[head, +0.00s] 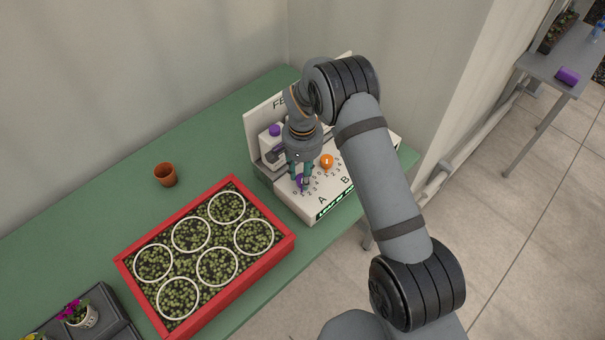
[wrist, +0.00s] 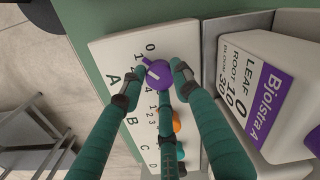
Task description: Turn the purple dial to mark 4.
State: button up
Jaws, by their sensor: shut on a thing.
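The purple dial (head: 299,181) sits on the sloping white face of the control box (head: 318,203), in row A. In the wrist view the purple dial (wrist: 159,77) lies between my teal fingers, its pointer turned to the upper left, near mark 1.
An orange dial (head: 327,161) stands beside the purple one, in row B. A white bottle with a purple cap (head: 274,131) stands behind. A red-rimmed seedling tray (head: 205,330) and a small terracotta pot (head: 165,174) are to the left on the green bench (head: 90,215).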

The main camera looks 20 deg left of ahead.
jog(key=c, duration=0.4)
jog(key=shift+o, duration=0.2)
jog(key=shift+n+b, duration=0.3)
jog(key=n+b, duration=0.2)
jog(key=shift+f+n, duration=0.15)
jog(key=shift+n, duration=0.25)
jog(key=n+b, duration=0.2)
jog(key=n, duration=0.8)
jog(key=shift+n+b, duration=0.35)
jog(key=shift+n, duration=0.05)
jog(key=n, duration=0.4)
jog(key=shift+n, duration=0.3)
jog(key=o, duration=1.1)
jog(key=shift+c, duration=0.2)
